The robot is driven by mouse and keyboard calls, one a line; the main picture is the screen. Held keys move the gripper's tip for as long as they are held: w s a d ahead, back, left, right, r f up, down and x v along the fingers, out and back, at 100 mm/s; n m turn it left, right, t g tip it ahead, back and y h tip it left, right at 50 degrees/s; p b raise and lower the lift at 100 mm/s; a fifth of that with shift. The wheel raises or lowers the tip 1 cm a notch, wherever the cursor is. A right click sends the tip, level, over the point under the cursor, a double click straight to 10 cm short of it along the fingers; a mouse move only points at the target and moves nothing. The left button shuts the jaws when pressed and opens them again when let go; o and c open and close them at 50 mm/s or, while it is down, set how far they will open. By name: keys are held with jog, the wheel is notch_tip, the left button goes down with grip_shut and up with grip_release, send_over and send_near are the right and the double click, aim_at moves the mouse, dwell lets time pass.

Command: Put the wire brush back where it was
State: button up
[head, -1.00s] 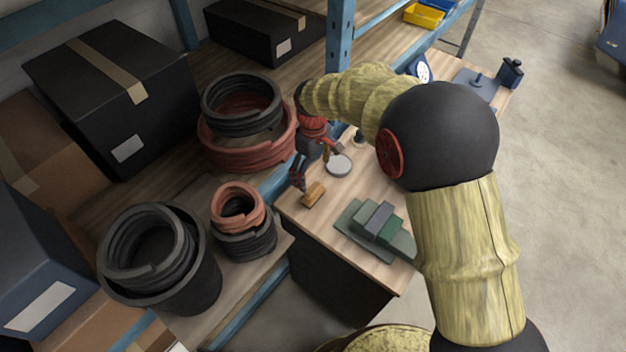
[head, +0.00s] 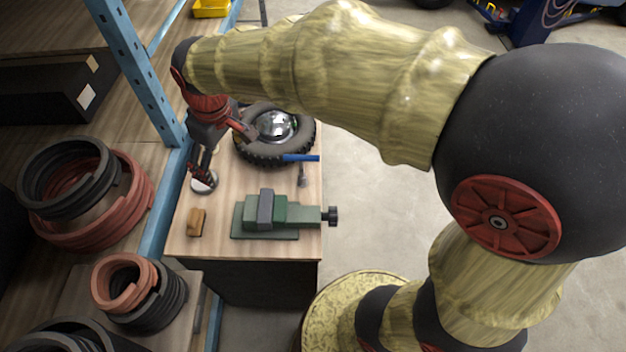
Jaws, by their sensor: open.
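A small block with an orange-brown wooden top, which looks like the wire brush (head: 196,222), lies on the wooden bench top (head: 222,244) near its front left corner. Its bristles cannot be made out. My gripper (head: 203,176) points down farther back on the bench, behind the brush and apart from it. It is open, and I see nothing held in it. Its fingers overlap a pale round disc (head: 206,186) in the picture; whether they touch it I cannot tell.
A green vise (head: 270,215) stands right of the brush. Behind it are a blue-handled hammer (head: 300,158) and a tyred wheel (head: 248,147). A blue shelf post (head: 135,75) rises left of my gripper. Coiled hoses (head: 130,205) fill the left shelf. Bench between brush and vise is clear.

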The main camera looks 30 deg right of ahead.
jog(key=s+d+r+m+t, duration=0.1)
jog(key=s+d+r+m, duration=0.1)
jog(key=s+d, duration=0.4)
jog(key=s+d+r+m+t, duration=0.2)
jog(key=s+d+m, duration=0.2)
jog(key=s, duration=0.9)
jog(key=d, duration=0.2)
jog(key=shift+d+r+m+h, duration=0.3)
jog(key=shift+r+m, duration=0.1)
jog(key=shift+f, duration=0.15)
notch_tip(320, 180, down, 12)
jog(key=b, duration=1.2)
jog(key=shift+r, duration=0.2)
